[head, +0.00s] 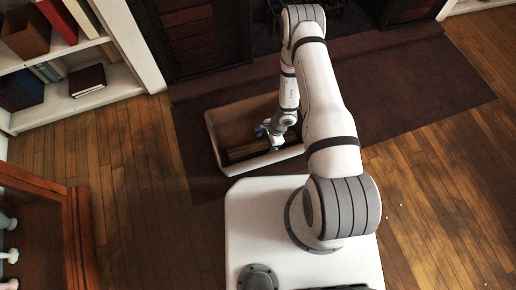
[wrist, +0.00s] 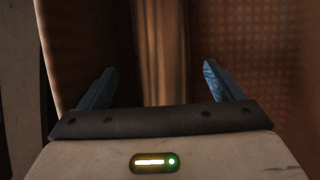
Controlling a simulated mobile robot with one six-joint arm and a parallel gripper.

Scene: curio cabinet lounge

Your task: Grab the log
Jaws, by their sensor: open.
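A brown log (head: 246,149) lies in a rectangular basket (head: 215,145) with a pale rim, on the dark mat in the head view. My gripper (head: 268,131) reaches down into the basket at the log, and my arm hides part of the basket's right side. In the wrist view the log (wrist: 162,50) runs lengthwise between the two blue fingers of my gripper (wrist: 160,85). The fingers are apart, one on each side of the log, with a visible gap to it. Whether the fingertips reach below the log's top cannot be told.
The basket's woven wall (wrist: 275,50) is close on the right in the wrist view. A white bookshelf (head: 125,75) stands at upper left, a wooden cabinet (head: 78,235) at lower left. The dark mat (head: 430,90) is clear to the right.

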